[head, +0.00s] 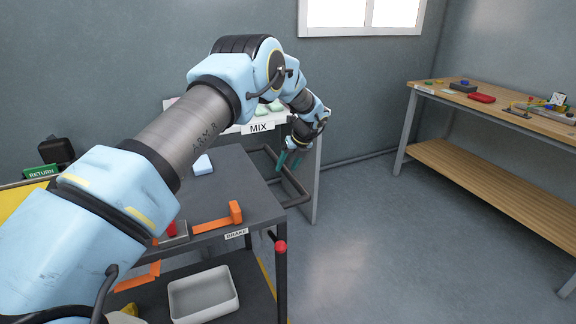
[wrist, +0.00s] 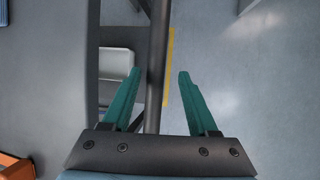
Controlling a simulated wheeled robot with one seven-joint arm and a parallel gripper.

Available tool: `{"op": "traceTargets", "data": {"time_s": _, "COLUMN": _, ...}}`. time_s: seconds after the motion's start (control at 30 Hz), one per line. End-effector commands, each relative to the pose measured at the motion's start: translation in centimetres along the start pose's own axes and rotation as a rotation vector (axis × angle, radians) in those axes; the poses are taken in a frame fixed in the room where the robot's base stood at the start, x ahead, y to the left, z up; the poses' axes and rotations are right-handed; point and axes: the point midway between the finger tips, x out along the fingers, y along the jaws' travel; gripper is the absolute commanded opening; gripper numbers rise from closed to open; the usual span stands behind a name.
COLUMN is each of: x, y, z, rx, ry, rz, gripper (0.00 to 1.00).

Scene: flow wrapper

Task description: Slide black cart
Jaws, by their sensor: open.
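The black cart (head: 243,180) stands in front of me in the head view, with a dark flat top and a lower shelf. A dark tubular handle (head: 298,187) sticks out from its right side. My gripper (head: 288,163) is at that handle, fingers pointing down, teal and spread open. In the wrist view, a dark bar (wrist: 157,62) runs between the two open fingers (wrist: 158,88). I cannot tell whether either finger touches it. A BRAKE label (head: 237,234) and a red-knobbed lever (head: 280,246) are at the cart's near right corner. My arm hides the cart's left part.
A pale blue block (head: 203,165) and an orange bracket (head: 215,224) are on the cart top. A grey bin (head: 204,294) sits on its lower shelf. A white MIX table (head: 312,165) stands behind. A wooden workbench (head: 480,105) is at right. Floor between is clear.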

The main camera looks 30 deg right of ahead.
Motion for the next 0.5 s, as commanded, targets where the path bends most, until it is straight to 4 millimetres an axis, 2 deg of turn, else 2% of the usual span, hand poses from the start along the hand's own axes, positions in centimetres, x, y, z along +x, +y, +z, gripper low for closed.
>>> {"op": "traceTargets", "data": {"time_s": 0.17, "x": -1.2, "y": 0.0, "z": 0.1, "rx": -0.001, "ry": -0.002, "rz": -0.001, "gripper": 0.59}}
{"op": "traceTargets", "data": {"time_s": 0.5, "x": -7.6, "y": -0.1, "z": 0.0, "rx": -0.001, "ry": -0.001, "rz": -0.003, "gripper": 0.59}}
